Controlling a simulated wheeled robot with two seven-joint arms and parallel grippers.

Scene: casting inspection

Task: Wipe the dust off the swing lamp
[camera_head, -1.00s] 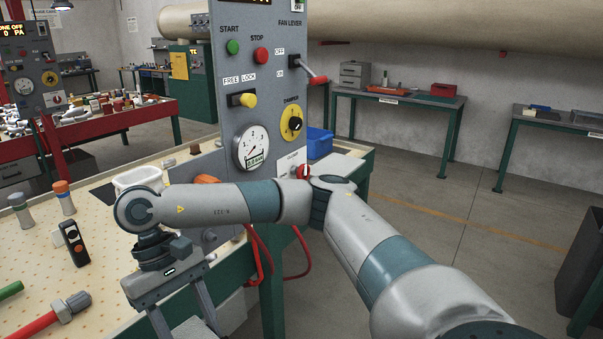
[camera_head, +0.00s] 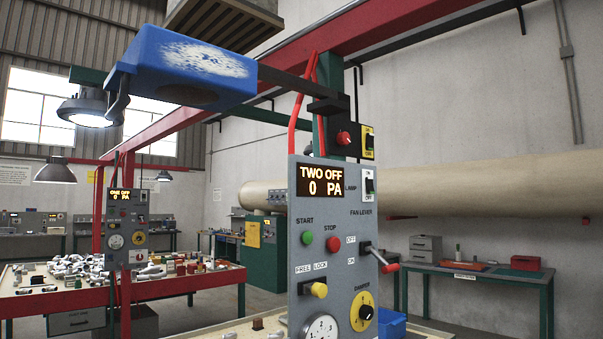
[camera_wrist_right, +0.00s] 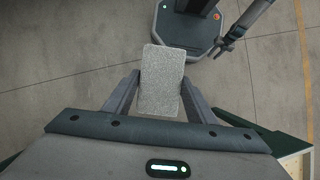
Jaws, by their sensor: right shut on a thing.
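The swing lamp (camera_head: 150,65) is a blue box-shaped head at the upper left of the head view, on a dark arm reaching from the red and green post. A speckled white dust patch (camera_head: 208,60) covers much of its facing surface. A dark round opening shows on its underside. In the right wrist view my right gripper (camera_wrist_right: 160,95) is shut on a grey speckled block (camera_wrist_right: 161,78), held between its two fingers above the floor. Neither gripper shows in the head view. What looks like my left gripper (camera_wrist_right: 224,45) is small at the top right of the wrist view; its jaws are unclear.
A grey control panel (camera_head: 330,240) reading "TWO OFF 0 PA" stands below and right of the lamp, with a projecting fan lever (camera_head: 380,258). A red beam (camera_head: 400,32) crosses overhead. A red workbench (camera_head: 170,290) with castings stands at left. Open floor shows in the wrist view.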

